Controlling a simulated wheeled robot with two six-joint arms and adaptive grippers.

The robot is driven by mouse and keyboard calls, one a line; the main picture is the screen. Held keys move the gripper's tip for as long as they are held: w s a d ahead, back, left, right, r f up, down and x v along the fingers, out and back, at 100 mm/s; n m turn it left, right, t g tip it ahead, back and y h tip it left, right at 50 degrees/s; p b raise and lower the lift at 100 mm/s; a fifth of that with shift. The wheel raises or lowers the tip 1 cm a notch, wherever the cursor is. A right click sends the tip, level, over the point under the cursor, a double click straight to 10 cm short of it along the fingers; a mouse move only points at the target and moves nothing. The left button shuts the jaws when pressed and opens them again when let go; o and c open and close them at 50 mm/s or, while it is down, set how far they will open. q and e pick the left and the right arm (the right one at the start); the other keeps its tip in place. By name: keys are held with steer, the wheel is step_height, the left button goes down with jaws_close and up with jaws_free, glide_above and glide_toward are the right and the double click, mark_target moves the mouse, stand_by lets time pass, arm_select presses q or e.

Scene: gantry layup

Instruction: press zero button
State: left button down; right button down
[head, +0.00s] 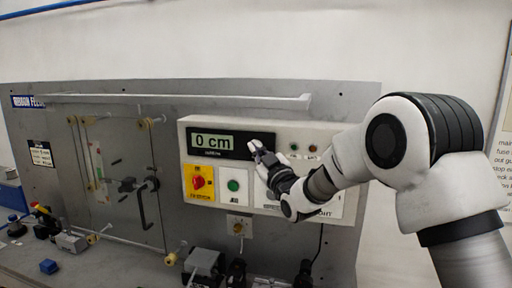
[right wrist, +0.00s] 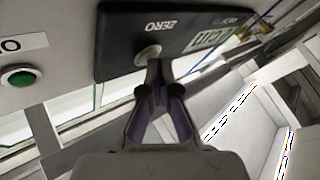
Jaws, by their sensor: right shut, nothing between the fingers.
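The ZERO button (right wrist: 147,55) is a round grey metal button on the black readout panel (right wrist: 115,45), under the label "ZERO". My right gripper (right wrist: 156,68) is shut and empty, with its fingertips together at the button's lower edge in the right wrist view. I cannot tell whether they touch it. In the head view my right gripper (head: 259,149) is at the right end of the black readout panel (head: 262,139) and hides the button. The lit display (head: 212,141) reads "0 cm". My left gripper is not in view.
Small indicator lamps (head: 311,148) sit right of the gripper. A long rail (head: 180,99) runs above.

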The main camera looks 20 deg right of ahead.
steer(key=shift+s+a+b, duration=0.5)
steer(key=shift+s+b, duration=0.05)
steer(key=shift+s, duration=0.1)
steer(key=shift+f, duration=0.1)
steer(key=s+a+b, duration=0.1)
steer(key=s, duration=0.1)
steer(key=s+a+b, duration=0.1)
steer(key=s, duration=0.1)
steer(key=shift+a+b, duration=0.3)
steer(key=shift+a, duration=0.05)
stand_by(0.3)
